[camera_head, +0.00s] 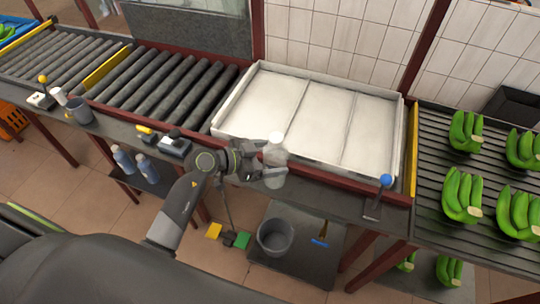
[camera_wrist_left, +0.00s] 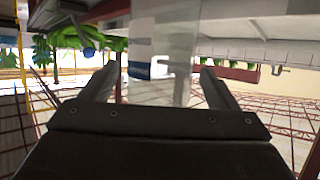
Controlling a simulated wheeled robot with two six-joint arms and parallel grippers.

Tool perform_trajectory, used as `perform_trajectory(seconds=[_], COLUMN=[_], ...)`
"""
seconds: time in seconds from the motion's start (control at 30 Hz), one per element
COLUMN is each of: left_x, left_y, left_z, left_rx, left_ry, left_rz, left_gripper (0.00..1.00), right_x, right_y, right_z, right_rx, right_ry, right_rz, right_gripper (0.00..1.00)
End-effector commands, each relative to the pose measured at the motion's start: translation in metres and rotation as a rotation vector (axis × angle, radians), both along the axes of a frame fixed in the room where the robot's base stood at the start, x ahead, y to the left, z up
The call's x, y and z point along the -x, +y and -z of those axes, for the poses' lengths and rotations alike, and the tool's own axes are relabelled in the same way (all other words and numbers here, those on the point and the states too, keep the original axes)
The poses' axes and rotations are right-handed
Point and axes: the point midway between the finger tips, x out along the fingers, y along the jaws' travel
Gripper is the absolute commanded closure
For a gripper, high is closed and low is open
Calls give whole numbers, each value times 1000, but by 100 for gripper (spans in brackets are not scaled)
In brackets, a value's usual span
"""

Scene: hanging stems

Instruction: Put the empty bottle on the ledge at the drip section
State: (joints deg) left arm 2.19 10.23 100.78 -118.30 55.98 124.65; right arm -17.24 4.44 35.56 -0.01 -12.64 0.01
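The empty bottle (camera_head: 274,166) is clear with a white cap. It stands upright at the front of the white drip tray (camera_head: 222,118), over the dark ledge (camera_head: 335,202). I cannot tell whether its base touches the ledge. My left gripper (camera_head: 262,160) reaches it from the left. The contact itself is hard to make out. My right gripper is not in view.
A blue-knobbed lever (camera_head: 385,181) stands on the ledge to the right. A grey bucket (camera_head: 275,237) is below. Bananas (camera_head: 462,195) lie on the right rack.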

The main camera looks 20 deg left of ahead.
Motion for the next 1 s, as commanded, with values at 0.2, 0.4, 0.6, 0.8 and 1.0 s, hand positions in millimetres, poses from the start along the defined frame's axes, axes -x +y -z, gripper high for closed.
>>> perform_trajectory(seconds=[0.2,0.4,0.6,0.8,1.0], left_x=[0,12,37,58,71], left_y=[0,14,41,62,76], left_z=[-1,-8,-23,-36,-44], left_rx=[-1,-5,-7,-6,-4], left_ry=[-1,0,-1,1,0], left_rz=[0,-1,0,2,0], left_gripper=[18,18,18,18,18], right_x=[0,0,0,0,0], right_y=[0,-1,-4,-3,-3], right_z=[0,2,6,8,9], right_rx=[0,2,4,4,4], right_ry=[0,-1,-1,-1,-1], right_rz=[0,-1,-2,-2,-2], right_gripper=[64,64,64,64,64])
